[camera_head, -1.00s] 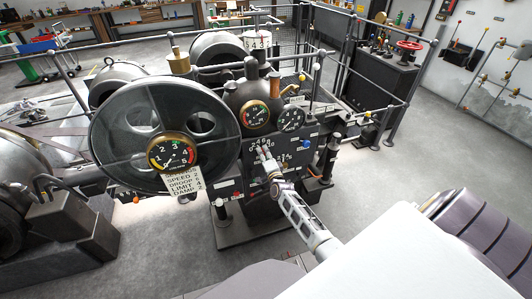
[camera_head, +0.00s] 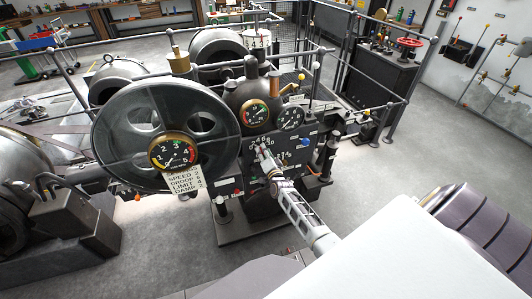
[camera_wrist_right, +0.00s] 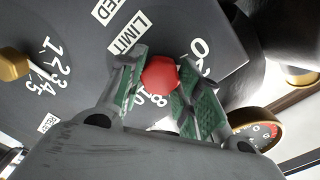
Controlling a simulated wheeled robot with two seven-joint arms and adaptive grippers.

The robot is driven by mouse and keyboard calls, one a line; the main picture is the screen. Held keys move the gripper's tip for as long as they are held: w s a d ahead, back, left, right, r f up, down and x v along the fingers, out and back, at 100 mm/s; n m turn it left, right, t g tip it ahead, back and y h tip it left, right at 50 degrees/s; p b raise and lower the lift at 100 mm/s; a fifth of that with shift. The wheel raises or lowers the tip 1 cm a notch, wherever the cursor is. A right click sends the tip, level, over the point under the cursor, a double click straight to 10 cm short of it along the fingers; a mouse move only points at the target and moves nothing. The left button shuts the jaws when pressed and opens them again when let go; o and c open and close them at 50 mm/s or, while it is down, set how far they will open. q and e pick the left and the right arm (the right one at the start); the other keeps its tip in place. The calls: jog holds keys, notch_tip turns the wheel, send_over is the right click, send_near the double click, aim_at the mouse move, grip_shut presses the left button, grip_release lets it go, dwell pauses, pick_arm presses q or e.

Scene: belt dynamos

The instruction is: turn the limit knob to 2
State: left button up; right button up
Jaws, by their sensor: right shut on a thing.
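The limit knob (camera_wrist_right: 160,75) is a red faceted knob on the dark control panel (camera_wrist_right: 80,90), beside a white LIMIT label (camera_wrist_right: 128,35). My right gripper (camera_wrist_right: 163,80) is shut on this knob, one green-padded finger on each side. I cannot tell which number the knob points to. In the head view my right gripper (camera_head: 263,153) reaches the panel face (camera_head: 290,150) from the front, and the knob is hardly visible there. My left gripper is not in view.
A yellow-brown knob (camera_wrist_right: 14,63) with a 1 to 5 scale is near the left edge in the wrist view. A large flywheel (camera_head: 120,130) and a sign card (camera_head: 184,181) are left of the panel. Gauges (camera_head: 255,113) sit above it.

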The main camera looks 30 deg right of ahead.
jog(key=o, duration=1)
jog(key=shift+d+r, duration=0.4)
jog(key=shift+r, duration=0.2)
jog(key=shift+c, duration=0.2)
jog(key=shift+o, duration=0.4)
jog(key=shift+a+f, duration=0.25)
jog(key=shift+f, duration=0.05)
jog(key=v, duration=1.2)
jog(key=shift+r, duration=0.25)
